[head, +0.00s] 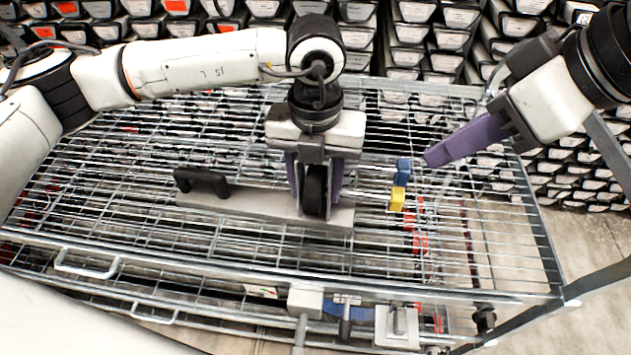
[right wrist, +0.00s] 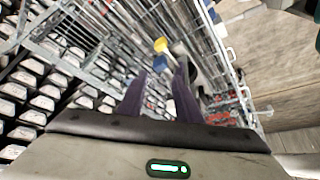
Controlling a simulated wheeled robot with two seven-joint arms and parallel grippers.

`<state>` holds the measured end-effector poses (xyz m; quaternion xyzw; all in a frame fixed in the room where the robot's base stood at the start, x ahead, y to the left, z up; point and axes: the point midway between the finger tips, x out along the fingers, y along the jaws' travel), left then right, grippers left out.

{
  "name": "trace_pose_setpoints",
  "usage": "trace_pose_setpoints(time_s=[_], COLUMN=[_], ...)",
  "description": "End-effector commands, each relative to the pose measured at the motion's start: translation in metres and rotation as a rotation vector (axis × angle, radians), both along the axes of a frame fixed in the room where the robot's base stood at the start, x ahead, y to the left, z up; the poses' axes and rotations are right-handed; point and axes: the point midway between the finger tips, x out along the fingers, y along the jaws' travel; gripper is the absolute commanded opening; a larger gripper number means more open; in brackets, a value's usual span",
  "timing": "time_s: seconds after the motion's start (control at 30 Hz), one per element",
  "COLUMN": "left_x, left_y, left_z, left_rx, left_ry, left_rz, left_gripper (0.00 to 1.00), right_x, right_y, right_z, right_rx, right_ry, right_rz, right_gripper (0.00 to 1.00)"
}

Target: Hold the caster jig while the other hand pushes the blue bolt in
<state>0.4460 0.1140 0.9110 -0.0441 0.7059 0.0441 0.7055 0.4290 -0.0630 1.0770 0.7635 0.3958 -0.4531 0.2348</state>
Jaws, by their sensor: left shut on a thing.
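The caster jig is a flat grey plate (head: 250,205) with a black handle (head: 202,183) at its left end and a dark wheel-like part (head: 315,190) near its right end. It lies on the wire cart top. My left gripper (head: 315,195) points down and is shut on the jig around the dark part. The blue bolt (head: 403,171) is right of the jig, beside a yellow piece (head: 397,199). Both show in the right wrist view, the blue bolt (right wrist: 159,63) nearer the fingers. My right gripper (head: 432,160) is right of the blue bolt, its purple fingers (right wrist: 160,75) apart and empty.
The wire-mesh cart top (head: 110,215) has a metal rim and is mostly clear around the jig. Racks of stacked white-fronted trays (head: 410,50) stand close behind. Bare floor (head: 590,240) shows at the right.

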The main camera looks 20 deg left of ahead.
Motion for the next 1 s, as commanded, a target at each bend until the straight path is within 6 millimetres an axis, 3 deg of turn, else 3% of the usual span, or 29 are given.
trace_pose_setpoints(time_s=[0.13,0.33,0.7,1.0], left_x=[0.0,0.0,0.0,0.001], left_y=[0.0,0.0,0.0,0.0], left_z=[0.001,0.001,0.001,0.001], left_rx=[0.0,0.0,0.0,-0.001], left_ry=[-0.001,-0.001,-0.002,-0.002], left_rz=[0.0,0.0,0.0,0.0], left_gripper=[0.0,0.0,0.0,0.0], right_x=[0.0,0.005,0.032,0.038], right_y=[0.0,0.004,0.019,0.018], right_z=[0.0,0.0,0.007,0.014], right_rx=[0.0,-0.049,-0.394,-0.498], right_ry=[0.0,0.005,0.082,0.125], right_rz=[0.0,0.063,0.548,0.722], right_gripper=[0.31,0.0,0.0,0.0])
